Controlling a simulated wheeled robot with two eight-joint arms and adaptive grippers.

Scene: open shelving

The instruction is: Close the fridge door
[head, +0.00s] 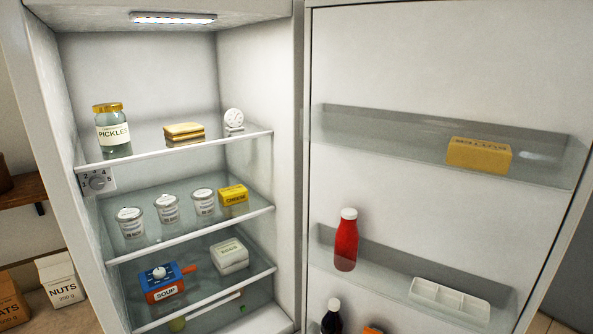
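The fridge (289,150) stands open in the head view, and I see straight into its lit inside. The fridge door (420,60) is swung wide open to the right, hinged beside the right wall of the cabinet. Its inner face is turned toward me. Neither of my grippers shows in the head view, so nothing of mine is seen touching the door.
Inside, shelves hold a pickle jar (112,132), several white tubs and a soup box (167,284). The door racks hold a yellow box (478,155), a red bottle (346,240) and a white tray (449,299). Boxes including nuts (62,280) stand at left.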

